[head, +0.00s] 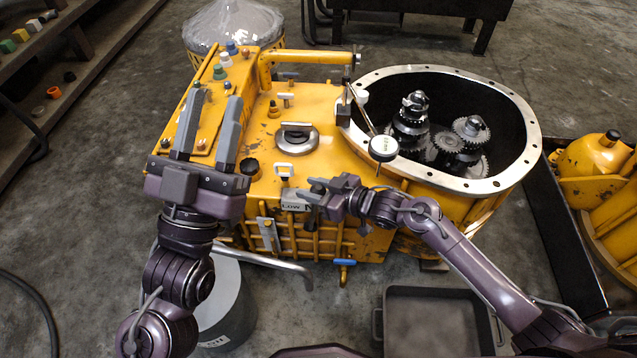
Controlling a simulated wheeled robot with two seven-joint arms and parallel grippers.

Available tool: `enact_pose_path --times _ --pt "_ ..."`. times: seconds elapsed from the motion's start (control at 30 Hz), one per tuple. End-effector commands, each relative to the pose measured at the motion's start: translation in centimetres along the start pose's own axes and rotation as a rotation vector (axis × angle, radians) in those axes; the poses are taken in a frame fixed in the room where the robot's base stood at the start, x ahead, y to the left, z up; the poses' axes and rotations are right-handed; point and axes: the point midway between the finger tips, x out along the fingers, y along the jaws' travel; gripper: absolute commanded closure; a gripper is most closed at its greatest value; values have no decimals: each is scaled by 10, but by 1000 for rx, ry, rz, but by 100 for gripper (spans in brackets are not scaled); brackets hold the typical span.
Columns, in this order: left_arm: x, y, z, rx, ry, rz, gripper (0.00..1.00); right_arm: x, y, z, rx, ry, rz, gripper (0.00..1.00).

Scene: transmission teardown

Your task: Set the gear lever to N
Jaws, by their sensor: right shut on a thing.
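The gear lever sits at the front face of the yellow transmission housing (310,105), beside a pale plate (293,206) marked LOW and, partly covered, what looks like N. My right gripper (316,192) reaches in from the right and is shut on the gear lever. Its fingers hide most of the lever, so I cannot tell its exact position. My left gripper (209,118) is open and empty, its two long fingers spread over the left part of the housing.
A dial gauge (383,148) stands by the round opening with gears (457,140). A grey bucket (232,300) and a dark tray (437,318) are on the floor in front. A shelf (95,45) is at left. Yellow parts (592,157) lie at right.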

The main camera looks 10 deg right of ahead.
Motion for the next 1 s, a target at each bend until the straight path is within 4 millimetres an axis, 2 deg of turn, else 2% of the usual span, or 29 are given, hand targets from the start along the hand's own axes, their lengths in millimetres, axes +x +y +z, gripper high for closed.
enact_pose_path --times 0.1,0.27,0.5,0.7,1.0 --pt "-7 1 34 -8 -176 -3 64 4 -2 -4 -11 -19 5 100" --pt "-26 3 78 -19 -402 -5 64 8 -4 -4 -22 -47 11 100" --pt "-70 8 133 -36 -723 -3 64 15 -8 -6 -41 -84 18 100" --pt "-97 11 155 -44 -878 0 64 18 -10 -6 -50 -104 21 100" --pt "-102 12 158 -45 -903 0 64 18 -10 -5 -52 -108 21 100"
